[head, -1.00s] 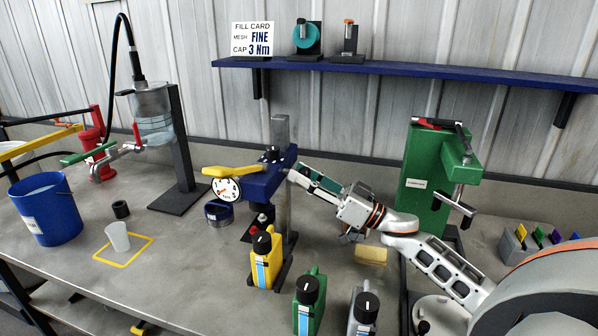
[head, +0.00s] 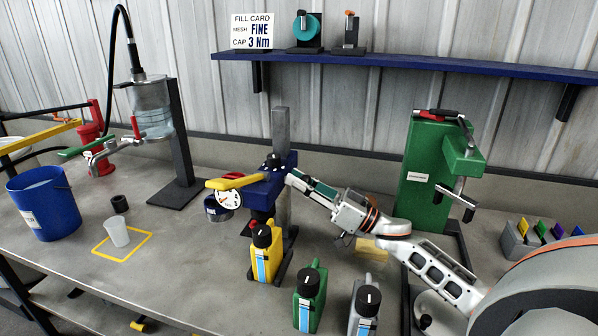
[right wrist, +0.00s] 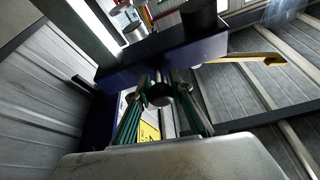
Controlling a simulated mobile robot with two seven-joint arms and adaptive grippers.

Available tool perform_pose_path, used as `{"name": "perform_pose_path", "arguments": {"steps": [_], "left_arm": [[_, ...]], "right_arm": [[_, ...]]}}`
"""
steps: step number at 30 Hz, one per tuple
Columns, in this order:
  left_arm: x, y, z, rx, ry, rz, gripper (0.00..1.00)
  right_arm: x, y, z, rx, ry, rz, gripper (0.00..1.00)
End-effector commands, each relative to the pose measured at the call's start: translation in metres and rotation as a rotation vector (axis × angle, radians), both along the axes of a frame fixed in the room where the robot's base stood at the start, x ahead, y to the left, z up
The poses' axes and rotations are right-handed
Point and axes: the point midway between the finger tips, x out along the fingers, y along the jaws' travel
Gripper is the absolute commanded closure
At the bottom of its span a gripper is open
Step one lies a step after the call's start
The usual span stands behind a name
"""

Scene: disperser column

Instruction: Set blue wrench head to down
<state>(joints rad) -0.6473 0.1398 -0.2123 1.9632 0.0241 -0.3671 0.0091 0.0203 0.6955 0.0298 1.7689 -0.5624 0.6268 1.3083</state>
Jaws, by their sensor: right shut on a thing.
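The blue wrench head (head: 284,163) is mounted on a grey upright post (head: 281,128), with a yellow handle (head: 236,181) pointing left and a round white dial (head: 229,198) below it. The head sits at about mid-height of the post, just above and behind the yellow bottle. My right gripper (head: 291,179) reaches the head's right side. In the right wrist view the blue head (right wrist: 185,48) spans the picture, and my right gripper's green-padded fingers (right wrist: 160,103) are closed around a dark round knob (right wrist: 160,94) on it. My left gripper is out of view.
Yellow (head: 262,255), green (head: 309,298) and grey (head: 365,305) bottles stand in front. A dark blue ring-shaped can (head: 214,211) is beside the dial. A green press (head: 425,175) stands behind my right arm. A blue bucket (head: 44,205) and cup (head: 117,233) are left.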

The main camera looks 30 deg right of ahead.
Motion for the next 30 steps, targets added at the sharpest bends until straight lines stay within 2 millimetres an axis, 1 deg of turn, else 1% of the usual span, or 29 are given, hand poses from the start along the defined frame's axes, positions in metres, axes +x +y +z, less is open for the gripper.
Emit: {"name": "perform_pose_path", "arguments": {"steps": [1, 3, 6, 9, 17, 18, 19, 27, 30], "left_arm": [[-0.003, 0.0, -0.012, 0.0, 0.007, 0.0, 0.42], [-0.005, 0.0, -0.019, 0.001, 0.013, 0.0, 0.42], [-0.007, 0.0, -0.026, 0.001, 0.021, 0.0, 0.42], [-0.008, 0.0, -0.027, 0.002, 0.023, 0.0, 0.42], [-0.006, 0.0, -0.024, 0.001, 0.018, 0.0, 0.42], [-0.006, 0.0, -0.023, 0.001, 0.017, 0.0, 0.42], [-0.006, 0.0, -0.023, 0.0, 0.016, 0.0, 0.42], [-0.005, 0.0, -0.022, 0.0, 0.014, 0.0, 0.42], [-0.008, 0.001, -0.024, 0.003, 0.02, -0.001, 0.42]], "right_arm": [[0.0, 0.0, -0.022, 0.003, 0.01, 0.001, 1.0], [0.0, 0.0, -0.036, 0.001, 0.01, 0.0, 1.0], [0.0, 0.0, -0.048, 0.002, 0.008, 0.001, 1.0], [0.0, 0.0, -0.051, 0.001, 0.005, 0.0, 1.0], [0.0, 0.0, -0.049, 0.0, 0.003, -0.001, 1.0], [0.0, 0.0, -0.049, 0.0, 0.002, 0.0, 0.71], [0.0, 0.0, -0.049, 0.0, 0.002, 0.0, 0.63], [0.0, 0.0, -0.048, 0.0, 0.002, 0.0, 0.62], [-0.001, -0.001, -0.049, 0.0, 0.002, 0.0, 0.62]]}}
